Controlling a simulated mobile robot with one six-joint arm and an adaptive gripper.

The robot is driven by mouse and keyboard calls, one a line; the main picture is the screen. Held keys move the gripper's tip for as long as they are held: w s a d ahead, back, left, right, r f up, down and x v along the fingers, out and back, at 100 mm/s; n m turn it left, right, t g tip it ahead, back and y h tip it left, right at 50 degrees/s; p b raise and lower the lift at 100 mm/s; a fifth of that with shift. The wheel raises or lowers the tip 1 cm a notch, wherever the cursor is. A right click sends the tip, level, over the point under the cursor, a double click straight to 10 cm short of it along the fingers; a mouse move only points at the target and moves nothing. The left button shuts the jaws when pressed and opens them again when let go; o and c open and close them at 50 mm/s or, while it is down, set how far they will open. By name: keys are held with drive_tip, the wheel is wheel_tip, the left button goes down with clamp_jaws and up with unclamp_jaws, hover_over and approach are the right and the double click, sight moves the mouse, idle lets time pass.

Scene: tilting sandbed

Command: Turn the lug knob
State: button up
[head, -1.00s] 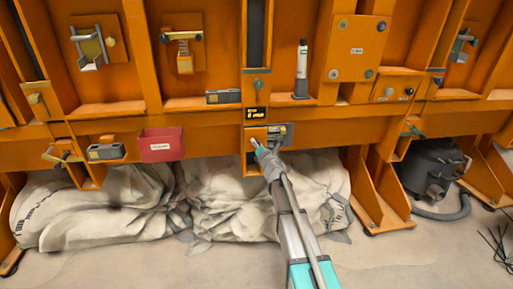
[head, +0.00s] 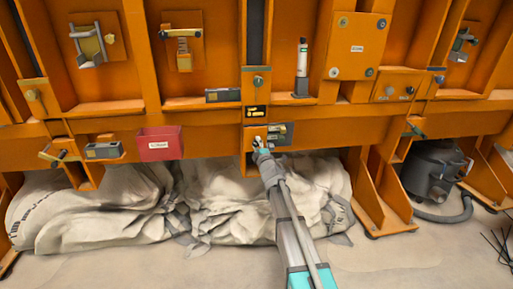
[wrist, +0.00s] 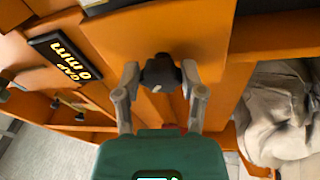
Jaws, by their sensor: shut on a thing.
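The lug knob is a dark, faceted knob (wrist: 160,73) on an orange plate, near the middle of the wrist view. My gripper (wrist: 160,77) has one finger on each side of it and is shut on it. In the head view my gripper (head: 259,147) reaches the lower orange beam at centre, and its fingers largely hide the knob. A black display (wrist: 66,59) beside the knob reads "GAP 0 mm" in yellow in the wrist view. It also shows above my gripper in the head view (head: 256,112).
A grey metal latch piece (head: 279,133) sits just right of my gripper. A red bin (head: 160,144) and a grey boxed device (head: 104,150) are on the beam to the left. Pale sacks (head: 250,195) lie below. A dark canister (head: 432,170) stands at right.

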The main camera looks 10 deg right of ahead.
drive_tip(key=m+h+b, duration=0.1)
drive_tip(key=m, duration=0.4)
drive_tip(key=shift+f+m+t, duration=0.1)
drive_tip(key=shift+m+t, duration=0.2)
drive_tip(key=m+h, duration=0.1)
drive_tip(key=m, duration=0.2)
drive_tip(key=m+h, duration=0.1)
drive_tip(key=m, duration=0.2)
drive_tip(key=o, duration=1.1)
